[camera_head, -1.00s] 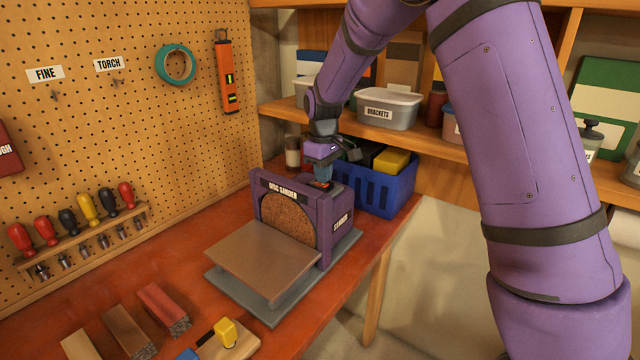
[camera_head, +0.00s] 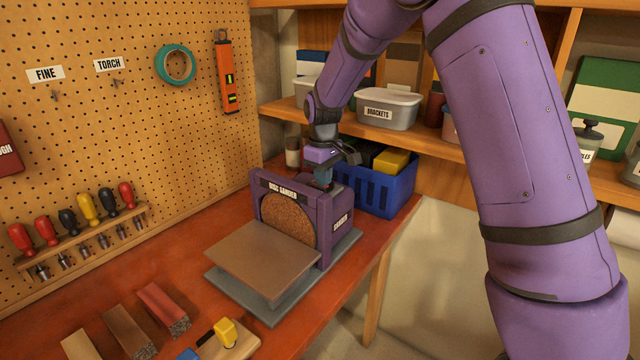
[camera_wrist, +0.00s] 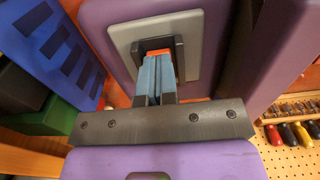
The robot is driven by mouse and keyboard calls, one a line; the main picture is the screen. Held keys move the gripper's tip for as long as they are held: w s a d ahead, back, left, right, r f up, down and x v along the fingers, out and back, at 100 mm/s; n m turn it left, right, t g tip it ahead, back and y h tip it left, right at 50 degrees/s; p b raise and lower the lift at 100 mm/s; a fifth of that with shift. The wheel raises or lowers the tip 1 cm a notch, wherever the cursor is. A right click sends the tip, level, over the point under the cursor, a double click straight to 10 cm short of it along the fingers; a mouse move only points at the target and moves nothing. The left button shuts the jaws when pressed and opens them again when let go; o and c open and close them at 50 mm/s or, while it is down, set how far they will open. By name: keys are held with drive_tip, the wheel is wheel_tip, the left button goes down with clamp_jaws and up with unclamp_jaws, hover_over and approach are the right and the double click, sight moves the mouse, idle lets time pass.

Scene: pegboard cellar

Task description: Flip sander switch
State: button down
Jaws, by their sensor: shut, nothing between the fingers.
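The disc sander (camera_head: 325,240) stands on the workbench, a purple housing with a round brown abrasive disc (camera_head: 287,219) and a flat brown table in front. In the wrist view, its switch (camera_wrist: 160,41) shows as an orange-red piece in a black surround on a light grey plate (camera_wrist: 196,38). My gripper (camera_head: 323,180) is over the top of the sander. In the wrist view, its blue-grey fingers (camera_wrist: 157,62) are shut together with nothing between them. Their tips are right at the switch and cover part of it. I cannot tell whether they touch it or which way the switch is set.
A blue crate (camera_head: 372,190) with yellow and green items stands close behind the sander. A bin labelled BRACKETS (camera_head: 388,108) sits on the shelf above. Wood blocks (camera_head: 163,306) lie at the front of the bench. Screwdrivers (camera_head: 88,208) hang on the pegboard at left.

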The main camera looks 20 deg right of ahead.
drive_tip(key=shift+r, duration=3.45)
